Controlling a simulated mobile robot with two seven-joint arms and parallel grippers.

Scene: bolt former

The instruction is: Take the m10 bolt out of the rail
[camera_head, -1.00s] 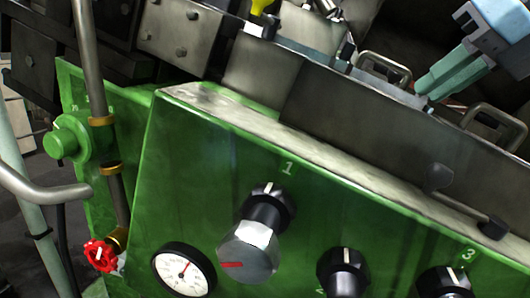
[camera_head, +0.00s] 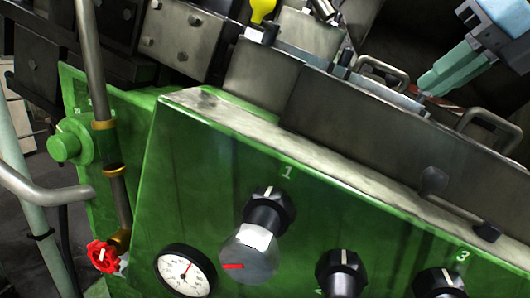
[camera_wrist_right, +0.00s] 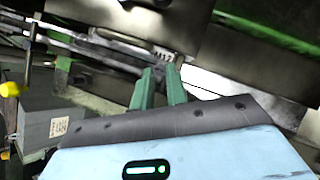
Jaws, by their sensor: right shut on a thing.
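My right gripper (camera_head: 424,86) has pale green fingers pointing down and left, with their tips at the grey rail area behind the green panel. In the right wrist view, its two fingers (camera_wrist_right: 161,72) are close together beside a metal part with a stamped label. The label is small and looks like M12 or M17. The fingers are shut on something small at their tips. The m10 bolt itself is mostly hidden between them and cannot be made out clearly. Long metal rails (camera_wrist_right: 95,45) run in from the left towards the fingertips. My left gripper is not in view.
A green control panel (camera_head: 200,200) with black knobs (camera_head: 270,210), a gauge (camera_head: 186,271) and a red valve wheel (camera_head: 102,256) fills the front. Metal handles (camera_head: 385,70) stand close to the right gripper. A yellow knob (camera_head: 262,10) is at the top.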

